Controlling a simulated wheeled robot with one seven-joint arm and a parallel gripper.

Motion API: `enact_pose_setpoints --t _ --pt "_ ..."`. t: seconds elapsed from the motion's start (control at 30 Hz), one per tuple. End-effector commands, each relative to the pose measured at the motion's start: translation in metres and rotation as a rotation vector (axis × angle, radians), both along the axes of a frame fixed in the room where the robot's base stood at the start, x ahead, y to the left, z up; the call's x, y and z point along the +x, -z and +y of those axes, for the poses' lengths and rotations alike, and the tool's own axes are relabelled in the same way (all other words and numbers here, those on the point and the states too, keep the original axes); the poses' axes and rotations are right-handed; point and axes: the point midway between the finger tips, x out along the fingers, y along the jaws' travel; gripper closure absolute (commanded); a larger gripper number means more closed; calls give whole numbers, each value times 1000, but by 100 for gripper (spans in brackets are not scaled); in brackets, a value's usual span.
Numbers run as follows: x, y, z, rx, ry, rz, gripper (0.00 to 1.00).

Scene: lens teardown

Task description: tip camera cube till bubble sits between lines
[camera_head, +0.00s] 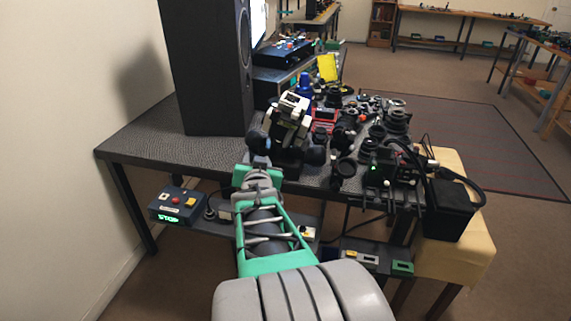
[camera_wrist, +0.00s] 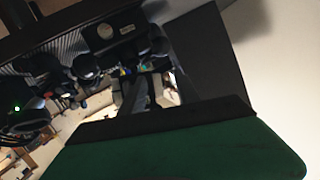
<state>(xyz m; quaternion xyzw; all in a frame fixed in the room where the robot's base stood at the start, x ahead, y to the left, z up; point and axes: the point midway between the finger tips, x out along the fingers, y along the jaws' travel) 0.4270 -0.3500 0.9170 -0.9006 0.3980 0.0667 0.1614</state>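I cannot single out the camera cube with certainty. In the wrist view a dark block (camera_wrist: 115,32) has a round mark and a pale oval on its face. It may be the cube, but no bubble or lines can be read. In the head view my arm reaches over the table's front edge. My gripper (camera_head: 289,112), a white and black shape, is over the left of the cluttered part. Its fingertips are not clear, and I cannot tell whether it holds anything. A dark green surface fills the bottom of the wrist view.
A tall black speaker (camera_head: 207,70) stands left of my gripper. Lenses and camera parts crowd the table to the right. A black box (camera_head: 449,208) is at the right front over yellow cloth (camera_head: 462,262). The table's (camera_head: 140,128) left end is clear.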

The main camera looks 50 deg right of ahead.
Motion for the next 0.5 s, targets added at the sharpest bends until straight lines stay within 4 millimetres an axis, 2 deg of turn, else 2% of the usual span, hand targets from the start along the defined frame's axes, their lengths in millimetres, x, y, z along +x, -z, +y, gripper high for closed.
enact_pose_setpoints --t 0.03,0.1,0.2,0.37,0.5 --pt "-19 14 -29 -46 69 -66 62" --pt "-38 5 -53 -107 128 -143 62" --pt "-51 -4 -69 -151 165 -195 62" --pt "-39 -9 -87 -158 167 -203 62" --pt "-23 -8 -110 -158 166 -200 62"
